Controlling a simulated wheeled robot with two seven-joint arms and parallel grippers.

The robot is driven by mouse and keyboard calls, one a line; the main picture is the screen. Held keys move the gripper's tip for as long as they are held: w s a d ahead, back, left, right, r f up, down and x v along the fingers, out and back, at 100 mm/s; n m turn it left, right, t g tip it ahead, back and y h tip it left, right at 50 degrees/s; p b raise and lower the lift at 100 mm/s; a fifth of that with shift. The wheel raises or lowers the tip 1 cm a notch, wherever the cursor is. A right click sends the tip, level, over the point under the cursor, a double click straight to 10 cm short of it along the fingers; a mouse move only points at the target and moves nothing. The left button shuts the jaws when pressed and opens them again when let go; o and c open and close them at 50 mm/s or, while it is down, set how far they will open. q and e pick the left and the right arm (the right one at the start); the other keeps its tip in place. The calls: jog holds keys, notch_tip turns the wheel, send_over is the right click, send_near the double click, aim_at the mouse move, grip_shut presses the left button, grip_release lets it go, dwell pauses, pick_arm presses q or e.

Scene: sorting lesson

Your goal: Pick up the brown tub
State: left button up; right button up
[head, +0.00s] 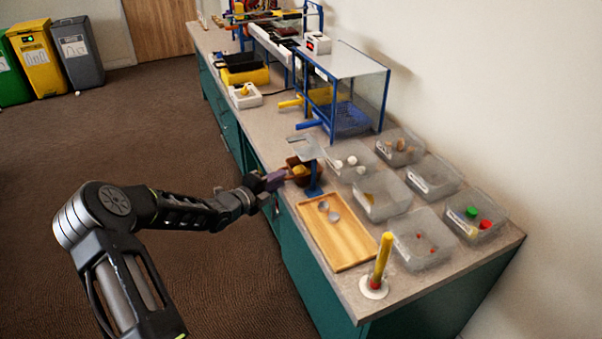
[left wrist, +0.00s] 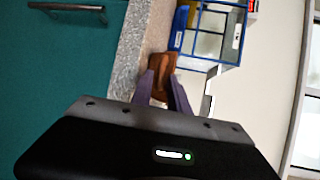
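The brown tub (head: 292,163) stands on the counter near its front edge, partly hidden behind my left gripper and a blue post. Something small and yellow-orange shows inside it. My left gripper (head: 276,181) reaches in over the counter edge, its fingertips right at the near side of the tub. In the left wrist view the tub (left wrist: 163,61) shows at and beyond the tips of the two purple fingers (left wrist: 162,82). The fingers are apart, with brown visible between them; whether they touch it I cannot tell. My right gripper is not in view.
A blue post (head: 314,181) with a clear plate stands close beside the tub. A wooden tray (head: 335,240) with two small round things lies nearer. Clear bins (head: 383,196) stand to the right, a blue-framed rack (head: 345,65) behind. A yellow cylinder (head: 382,258) stands at the near end.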

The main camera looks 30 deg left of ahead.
pick_arm(q)
grip_shut()
dwell(0.5)
jog(key=s+a+r, duration=0.1)
jog(key=s+a, duration=0.4)
jog(key=s, duration=0.2)
jog(key=s+a+r, duration=0.2)
jog(key=s+a, duration=0.3)
jog(key=s, duration=0.2)
jog(key=shift+s+a+r, duration=0.15)
jog(key=shift+s+r, duration=0.1)
jog(key=shift+s, duration=0.15)
dwell(0.6)
